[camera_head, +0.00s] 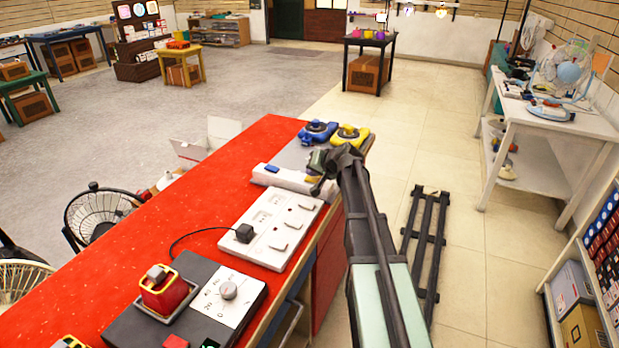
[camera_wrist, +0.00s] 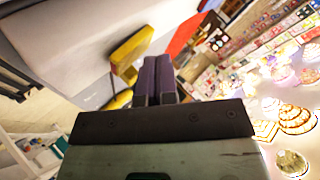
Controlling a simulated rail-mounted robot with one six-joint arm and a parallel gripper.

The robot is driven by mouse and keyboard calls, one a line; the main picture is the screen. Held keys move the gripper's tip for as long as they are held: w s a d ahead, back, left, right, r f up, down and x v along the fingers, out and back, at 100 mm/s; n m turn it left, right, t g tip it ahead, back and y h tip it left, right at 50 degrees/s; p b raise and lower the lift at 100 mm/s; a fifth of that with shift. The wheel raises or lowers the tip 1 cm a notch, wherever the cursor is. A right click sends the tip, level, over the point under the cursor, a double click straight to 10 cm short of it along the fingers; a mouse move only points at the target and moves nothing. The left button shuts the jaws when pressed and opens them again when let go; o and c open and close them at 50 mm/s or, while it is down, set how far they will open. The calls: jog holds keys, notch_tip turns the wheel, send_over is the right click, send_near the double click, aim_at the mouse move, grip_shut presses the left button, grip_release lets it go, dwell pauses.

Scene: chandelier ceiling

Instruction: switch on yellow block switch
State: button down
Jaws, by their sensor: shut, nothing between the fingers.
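A pale grey switch block (camera_head: 290,180) lies across the red counter, with a small blue part (camera_head: 272,168) near its left end. My gripper (camera_head: 322,172) is at its right end, and the fingers are shut with nothing between them. In the wrist view a pale grey surface (camera_wrist: 75,45) fills the upper left. A yellow part (camera_wrist: 132,50) projects from it, close beside the left side of my fingers (camera_wrist: 157,62). I cannot tell whether they touch. A yellow device with a dark top (camera_head: 350,136) stands beyond my gripper.
A blue device (camera_head: 317,131) stands left of the yellow one. A white power strip (camera_head: 270,228) with a black plug (camera_head: 244,233) lies nearer on the red counter (camera_head: 200,205). A dark box with a dial (camera_head: 228,290) is closer still.

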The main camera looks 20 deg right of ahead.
aim_at(315, 178)
jog(key=shift+r+p, duration=0.35)
jog(key=shift+r, duration=0.2)
jog(key=r+p, duration=0.5)
jog(key=shift+s+d+r, duration=0.1)
jog(key=shift+s+d, duration=0.2)
